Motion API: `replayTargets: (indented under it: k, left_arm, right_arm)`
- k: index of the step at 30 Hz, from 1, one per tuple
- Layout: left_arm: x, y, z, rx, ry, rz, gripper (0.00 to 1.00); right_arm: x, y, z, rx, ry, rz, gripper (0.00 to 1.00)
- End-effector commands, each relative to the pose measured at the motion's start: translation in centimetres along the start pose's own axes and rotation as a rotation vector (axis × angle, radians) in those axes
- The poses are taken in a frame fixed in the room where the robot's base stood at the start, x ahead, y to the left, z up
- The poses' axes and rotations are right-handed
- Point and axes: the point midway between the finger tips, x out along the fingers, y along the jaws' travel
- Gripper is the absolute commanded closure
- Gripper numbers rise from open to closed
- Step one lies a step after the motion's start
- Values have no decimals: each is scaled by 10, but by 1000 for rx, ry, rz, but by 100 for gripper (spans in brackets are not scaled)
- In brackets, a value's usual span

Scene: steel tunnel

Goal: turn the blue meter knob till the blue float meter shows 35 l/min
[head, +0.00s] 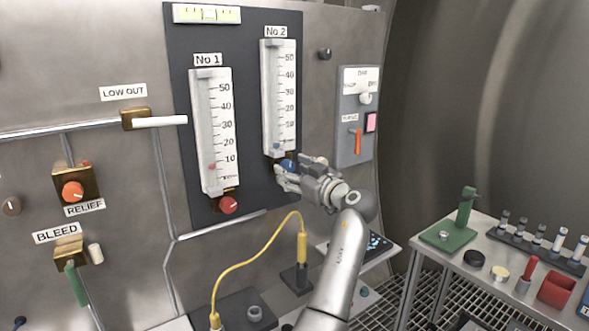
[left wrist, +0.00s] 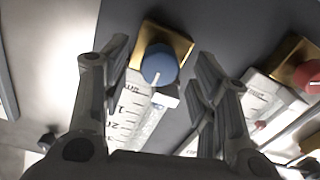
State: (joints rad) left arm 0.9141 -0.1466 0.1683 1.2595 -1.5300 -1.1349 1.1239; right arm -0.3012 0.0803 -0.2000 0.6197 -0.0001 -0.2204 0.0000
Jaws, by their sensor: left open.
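The blue meter knob (head: 289,164) sits on a brass block under the No 2 float meter (head: 278,98). The meter's blue float (head: 277,147) is near the bottom of the scale, below the 10 mark. My left gripper (head: 282,176) is at the knob and partly covers it in the head view. In the left wrist view the blue knob (left wrist: 158,64), with a white pointer line, shows between the two spread fingers of my left gripper (left wrist: 160,68). The fingers stand apart from its sides; I cannot tell how deep the knob lies between them. My right gripper is not in view.
The No 1 meter (head: 213,130) with its red knob (head: 228,205) is to the left. A switch box (head: 357,118) is to the right. A yellow cable (head: 256,258) arches below the panel. A side table (head: 480,240) with tools stands at the right.

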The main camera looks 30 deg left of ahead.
Motion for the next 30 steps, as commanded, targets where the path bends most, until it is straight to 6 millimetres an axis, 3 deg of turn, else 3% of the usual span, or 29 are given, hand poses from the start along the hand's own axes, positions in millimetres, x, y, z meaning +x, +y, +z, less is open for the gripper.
replayTargets:
  k: [6, 17, 30]
  left_arm:
    - [0, 0, 0, 0, 0, 0, 47]
    - [0, 0, 0, 0, 0, 0, 91]
    - [0, 0, 1, 112, 0, 1, 91]
  right_arm:
    - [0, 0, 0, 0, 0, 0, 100]
    - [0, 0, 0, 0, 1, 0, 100]
    - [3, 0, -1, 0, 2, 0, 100]
